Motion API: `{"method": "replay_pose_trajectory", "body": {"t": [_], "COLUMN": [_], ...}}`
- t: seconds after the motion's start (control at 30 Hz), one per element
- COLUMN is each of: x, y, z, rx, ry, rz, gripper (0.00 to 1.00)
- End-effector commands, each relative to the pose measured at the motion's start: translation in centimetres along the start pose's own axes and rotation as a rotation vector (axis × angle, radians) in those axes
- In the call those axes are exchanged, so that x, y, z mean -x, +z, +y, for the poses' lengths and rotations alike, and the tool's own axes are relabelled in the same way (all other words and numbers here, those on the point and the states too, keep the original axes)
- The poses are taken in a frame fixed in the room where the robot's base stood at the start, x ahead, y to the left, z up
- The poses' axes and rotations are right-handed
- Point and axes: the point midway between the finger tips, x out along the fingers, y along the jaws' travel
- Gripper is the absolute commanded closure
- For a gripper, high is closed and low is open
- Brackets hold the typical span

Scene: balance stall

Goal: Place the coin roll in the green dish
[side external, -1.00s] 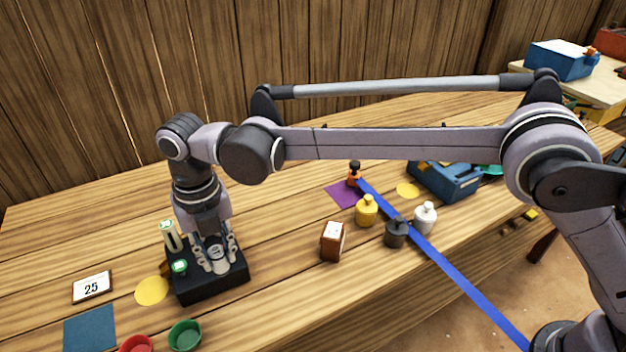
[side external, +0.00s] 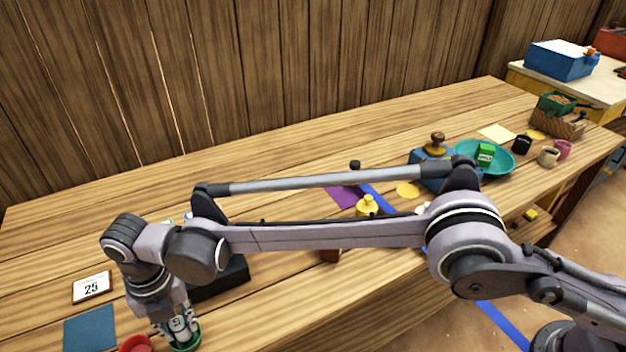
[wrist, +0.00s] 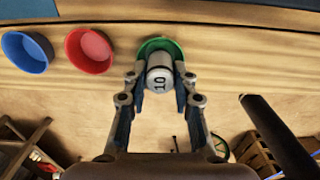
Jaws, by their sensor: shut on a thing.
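The coin roll (wrist: 160,77) is a pale grey cylinder marked 10. My gripper (wrist: 159,86) is shut on it, with one finger on each side. In the side external view my gripper (side external: 177,332) is low at the front edge of the table, at the green dish (side external: 186,347). In the wrist view the green dish (wrist: 151,45) shows behind the roll's far end, its near part hidden by the roll and fingers. I cannot tell whether the roll touches the dish floor. The roll (side external: 178,324) is partly covered by the fingers in the side external view.
A red dish (wrist: 89,50) stands close beside the green one, with a blue dish (wrist: 26,52) beyond it. The black block (side external: 228,276) is behind my arm. A 25 card (side external: 91,287) and blue mat (side external: 90,329) lie to the left. The table edge is close.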

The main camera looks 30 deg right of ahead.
Motion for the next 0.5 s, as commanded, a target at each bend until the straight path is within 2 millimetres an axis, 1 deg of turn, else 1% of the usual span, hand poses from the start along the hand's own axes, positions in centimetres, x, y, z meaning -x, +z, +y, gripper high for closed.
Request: {"method": "replay_pose_trajectory", "body": {"t": [0.03, 0.1, 0.47, 0.5], "x": [-0.65, -1.18, -1.53, -1.57], "y": [0.02, 0.02, 0.03, 0.04], "z": [-0.01, -0.03, -0.04, -0.04], "rx": [0.0, 0.0, 0.0, 0.0], "ry": [0.0, 0.0, 0.0, 0.0], "rz": [0.0, 0.0, 0.0, 0.0], "gripper": [1.0, 1.0, 1.0, 0.67]}}
